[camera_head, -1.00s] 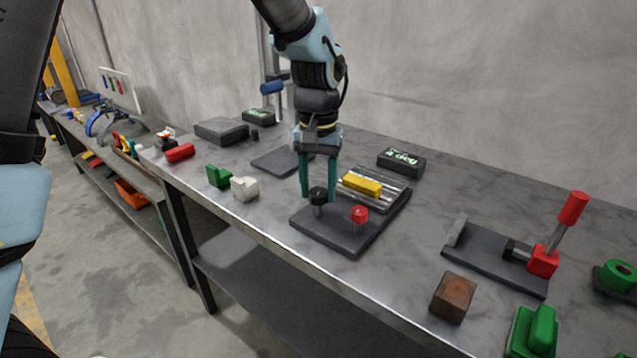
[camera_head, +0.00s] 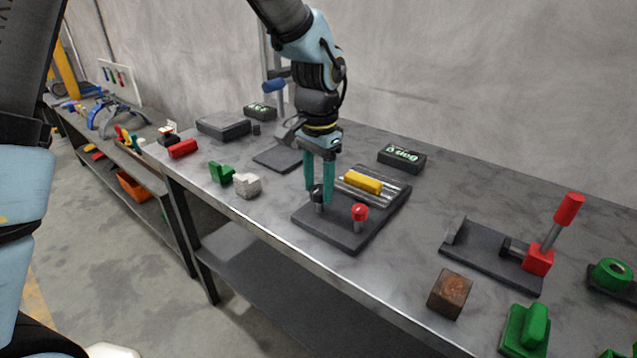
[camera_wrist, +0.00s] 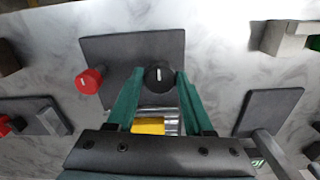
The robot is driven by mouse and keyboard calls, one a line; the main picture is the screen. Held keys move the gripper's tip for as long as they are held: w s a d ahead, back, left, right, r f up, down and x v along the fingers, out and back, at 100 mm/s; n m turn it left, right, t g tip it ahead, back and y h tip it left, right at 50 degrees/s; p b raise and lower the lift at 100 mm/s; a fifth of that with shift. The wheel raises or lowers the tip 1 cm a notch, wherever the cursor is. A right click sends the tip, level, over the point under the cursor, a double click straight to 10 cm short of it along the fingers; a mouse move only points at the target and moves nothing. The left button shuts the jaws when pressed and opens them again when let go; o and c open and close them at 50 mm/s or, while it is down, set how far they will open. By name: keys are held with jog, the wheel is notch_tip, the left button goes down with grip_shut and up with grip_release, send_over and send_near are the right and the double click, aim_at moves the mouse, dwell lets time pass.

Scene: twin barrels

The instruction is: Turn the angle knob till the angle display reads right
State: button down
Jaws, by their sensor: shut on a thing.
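A black round knob (camera_head: 317,193) with a white mark stands on a dark base plate (camera_head: 345,238). In the wrist view the knob (camera_wrist: 159,76) sits between the two green fingertips, its white mark pointing nearly straight up the picture. My gripper (camera_head: 319,194) points down and is shut on this knob. A red knob (camera_head: 359,212) stands beside it on the same plate, apart from my fingers. A dark box with a green lit display (camera_head: 402,157) stands behind; its text is too small to read surely. A second such display (camera_head: 260,112) is farther left.
A yellow block (camera_head: 362,182) lies on a ridged metal piece just behind the knobs. A white block (camera_head: 248,186) and a green block (camera_head: 221,173) stand to the left. A red-handled lever fixture (camera_head: 540,258) and a brown block (camera_head: 450,294) are to the right.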

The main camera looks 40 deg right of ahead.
aim_at(318, 190)
dwell(0.3)
jog(key=shift+c, duration=1.4)
grip_release()
notch_tip(318, 190, up, 11)
jog(key=b, duration=0.1)
jog(key=shift+f, duration=0.1)
